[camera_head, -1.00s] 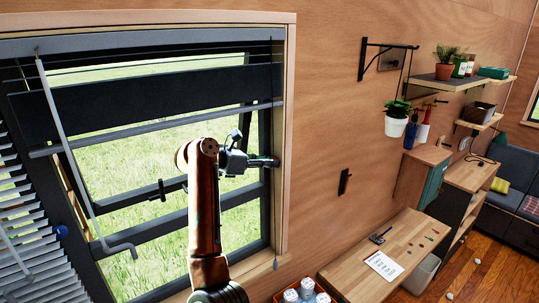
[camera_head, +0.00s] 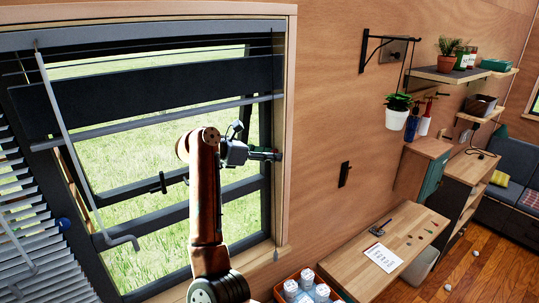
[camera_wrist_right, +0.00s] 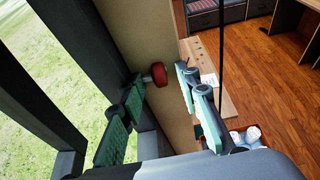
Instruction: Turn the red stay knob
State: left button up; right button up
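The red stay knob (camera_wrist_right: 158,74) shows in the right wrist view, on a dark fitting at the window's side frame, beside the wood trim. My right gripper (camera_wrist_right: 159,80) is open, with one finger to the left of the knob and the other to its right. The knob appears between the fingertips or just beyond them; I cannot tell whether either touches it. In the head view the right gripper (camera_head: 264,154) is at the right edge of the window frame (camera_head: 265,205), and the knob is hard to make out there. My left gripper is not in view.
A grey bent rod (camera_head: 83,150) and white blinds (camera_head: 30,235) are at the left of the window. A wooden table (camera_head: 405,235) with a paper and an orange crate (camera_head: 311,279) of white-topped containers stand at lower right. Wall shelves (camera_head: 468,73) hold plants.

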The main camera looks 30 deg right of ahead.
jog(key=s+a+r, duration=0.1)
jog(key=s+a, duration=0.1)
jog(key=a, duration=1.4)
jog(key=shift+s+a+r, duration=0.15)
jog(key=shift+a+r, duration=0.15)
jog(key=shift+r, duration=0.1)
